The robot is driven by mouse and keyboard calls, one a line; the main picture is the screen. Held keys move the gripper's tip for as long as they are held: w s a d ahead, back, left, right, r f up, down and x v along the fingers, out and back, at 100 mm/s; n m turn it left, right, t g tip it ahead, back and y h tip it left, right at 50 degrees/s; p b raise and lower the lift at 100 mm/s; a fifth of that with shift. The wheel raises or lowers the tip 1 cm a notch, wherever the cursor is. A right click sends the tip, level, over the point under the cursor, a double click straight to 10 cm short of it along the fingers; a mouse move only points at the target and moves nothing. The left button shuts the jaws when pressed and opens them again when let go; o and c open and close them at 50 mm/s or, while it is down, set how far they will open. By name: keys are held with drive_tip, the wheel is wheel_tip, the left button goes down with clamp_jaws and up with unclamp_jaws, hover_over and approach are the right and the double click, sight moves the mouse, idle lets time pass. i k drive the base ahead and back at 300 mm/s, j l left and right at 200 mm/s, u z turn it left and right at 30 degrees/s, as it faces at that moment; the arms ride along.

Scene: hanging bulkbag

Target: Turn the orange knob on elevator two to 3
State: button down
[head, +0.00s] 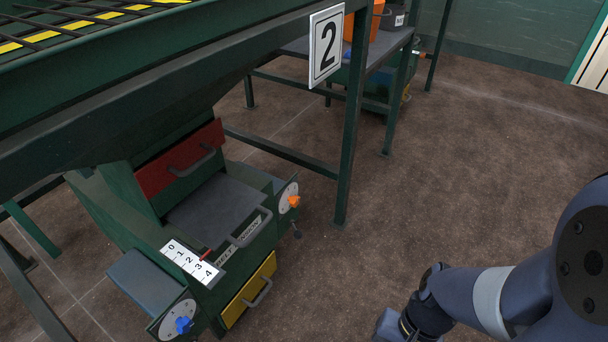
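The sign with a black 2 (326,45) hangs on a leg of the dark green machine, elevator two (110,195). The orange knob (293,201) sits on a round pale dial (284,196) at the machine's right side. The dial marks are too small to read. A white scale plate (190,262) reading 0 to 4 lies on the machine's front, with a small red pointer (206,254) along its edge, seemingly near 2 to 3. My arm comes in at the lower right, well apart from the orange knob. My gripper is out of the picture.
A blue knob (183,325) sits on another dial at the lower left. A red drawer (181,158) and a yellow drawer (249,291) have protruding handles. Green frame legs (350,120) stand behind the orange knob. Brown floor (480,180) to the right is clear.

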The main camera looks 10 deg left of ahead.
sight(294, 200)
drive_tip(key=i+u, duration=0.15)
drive_tip(key=u, duration=0.25)
drive_tip(key=i+l+u, duration=0.1)
drive_tip(key=u, duration=0.25)
drive_tip(key=i+l+u, duration=0.1)
drive_tip(key=u, duration=0.3)
drive_tip(key=l, duration=0.1)
